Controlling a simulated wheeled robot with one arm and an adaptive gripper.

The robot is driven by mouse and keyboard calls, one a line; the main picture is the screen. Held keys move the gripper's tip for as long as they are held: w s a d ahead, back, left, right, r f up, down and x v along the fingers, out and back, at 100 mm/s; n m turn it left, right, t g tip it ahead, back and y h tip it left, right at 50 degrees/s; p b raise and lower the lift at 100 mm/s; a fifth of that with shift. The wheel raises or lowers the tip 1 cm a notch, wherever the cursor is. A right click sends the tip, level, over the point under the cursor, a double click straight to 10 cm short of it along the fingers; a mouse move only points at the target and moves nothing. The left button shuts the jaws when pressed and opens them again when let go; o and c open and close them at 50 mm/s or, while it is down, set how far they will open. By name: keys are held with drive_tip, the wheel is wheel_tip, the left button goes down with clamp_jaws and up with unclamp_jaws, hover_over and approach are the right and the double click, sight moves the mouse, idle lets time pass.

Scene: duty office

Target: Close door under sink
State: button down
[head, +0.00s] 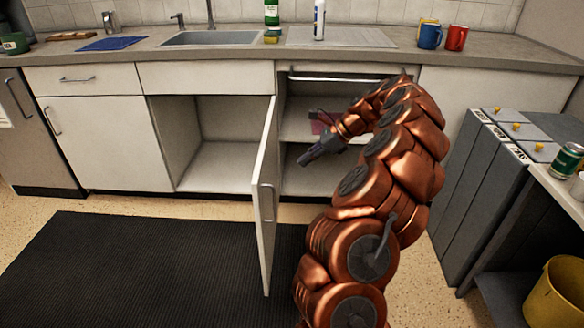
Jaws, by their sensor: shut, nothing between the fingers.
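The sink (212,38) is set in the grey counter. Below it is an open, empty cabinet compartment (225,150). A white cabinet door (264,200) stands swung out into the room, seen nearly edge-on, with a grey handle on its right face. The door stands between the compartment under the sink and a shelved compartment (305,180) to its right. My gripper (302,161) is shut and empty. It is to the right of the door, in front of the shelved compartment, pointing left. It appears apart from the door.
A black mat (130,268) covers the floor in front of the cabinets. Grey bins (480,190) and a side table with a green can (566,160) and a yellow bucket (556,300) stand at the right. Mugs (430,34) and bottles stand on the counter.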

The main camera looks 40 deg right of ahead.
sight(263, 181)
drive_tip(key=shift+w+a+f+b, duration=0.5)
drive_tip(key=shift+w+a+f, duration=0.55)
drive_tip(key=shift+a, duration=0.25)
drive_tip(key=shift+w+a+f+b, duration=0.45)
drive_tip(key=shift+w+a+f, duration=0.55)
drive_tip(key=shift+w+a, duration=0.3)
drive_tip(key=shift+w+a+f+b, duration=0.5)
drive_tip(key=shift+w+a+f, duration=0.5)
drive_tip(key=shift+a, duration=0.35)
drive_tip(key=shift+a, duration=0.1)
